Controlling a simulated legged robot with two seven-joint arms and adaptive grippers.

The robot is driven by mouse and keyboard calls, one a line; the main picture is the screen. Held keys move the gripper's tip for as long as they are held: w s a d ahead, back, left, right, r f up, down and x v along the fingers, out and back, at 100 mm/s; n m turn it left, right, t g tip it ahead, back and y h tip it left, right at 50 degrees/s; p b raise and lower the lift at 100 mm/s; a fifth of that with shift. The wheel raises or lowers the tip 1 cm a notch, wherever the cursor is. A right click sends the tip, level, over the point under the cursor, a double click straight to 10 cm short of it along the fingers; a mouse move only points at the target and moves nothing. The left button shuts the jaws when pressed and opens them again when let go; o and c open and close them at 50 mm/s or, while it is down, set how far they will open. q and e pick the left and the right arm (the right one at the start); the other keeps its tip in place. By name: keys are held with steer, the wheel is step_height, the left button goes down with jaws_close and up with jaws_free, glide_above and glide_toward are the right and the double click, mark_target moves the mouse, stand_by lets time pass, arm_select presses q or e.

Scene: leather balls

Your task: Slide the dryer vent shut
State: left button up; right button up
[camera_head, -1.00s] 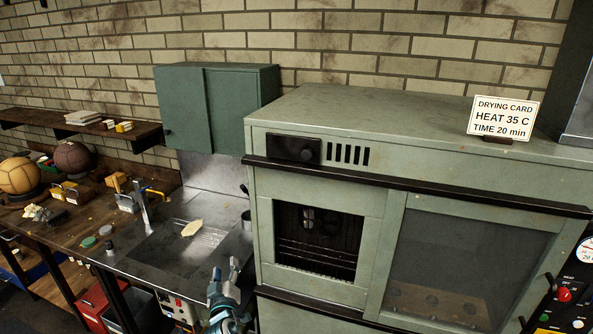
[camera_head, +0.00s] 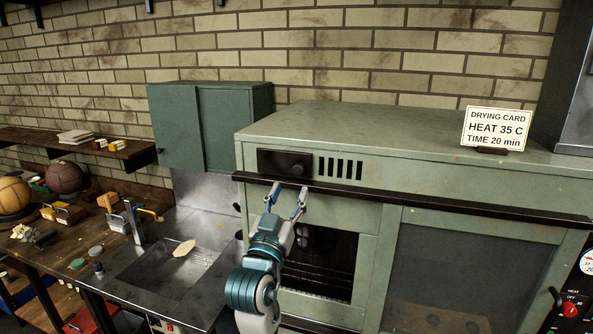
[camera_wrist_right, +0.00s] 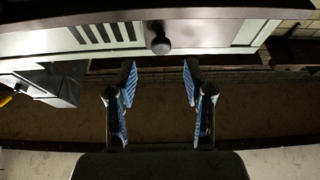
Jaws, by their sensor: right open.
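The dryer is a large pale green cabinet (camera_head: 430,130) with a vent in its upper front. The vent has several open dark slots (camera_head: 340,168) to the right of a black sliding plate (camera_head: 266,160) that bears a round knob (camera_head: 297,169). In the right wrist view the knob (camera_wrist_right: 160,40) lies ahead, between the lines of the two fingers, and the slots (camera_wrist_right: 100,34) lie left of it. My right gripper (camera_head: 288,190) is open and empty, just below the plate by the dark rail. It shows no clear contact with the knob. My left gripper is not in view.
A dark rail (camera_head: 420,204) runs across the dryer front below the vent. Under it is an open dark compartment (camera_head: 325,262). A drying card (camera_head: 495,128) stands on top. A sink (camera_head: 165,270) and green wall cabinet (camera_head: 205,125) are at left.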

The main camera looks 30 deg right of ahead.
mark_target(298, 172)
steer(key=x, duration=0.5)
steer(key=shift+d+r+p, duration=0.1)
steer(key=shift+d+p, duration=0.15)
steer(key=shift+p, duration=0.1)
steer(key=shift+w+d+r, duration=0.1)
steer(key=shift+w+r, duration=0.2)
steer(key=shift+w, duration=0.2)
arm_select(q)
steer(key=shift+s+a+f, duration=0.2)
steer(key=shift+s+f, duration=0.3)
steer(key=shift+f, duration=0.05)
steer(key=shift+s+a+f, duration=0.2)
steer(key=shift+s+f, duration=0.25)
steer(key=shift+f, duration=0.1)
arm_select(e)
steer(key=shift+w+r, duration=0.1)
steer(key=shift+c, duration=0.2)
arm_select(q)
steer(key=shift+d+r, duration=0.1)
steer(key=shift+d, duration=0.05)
arm_select(e)
steer(key=shift+d, duration=0.25)
jaws_close()
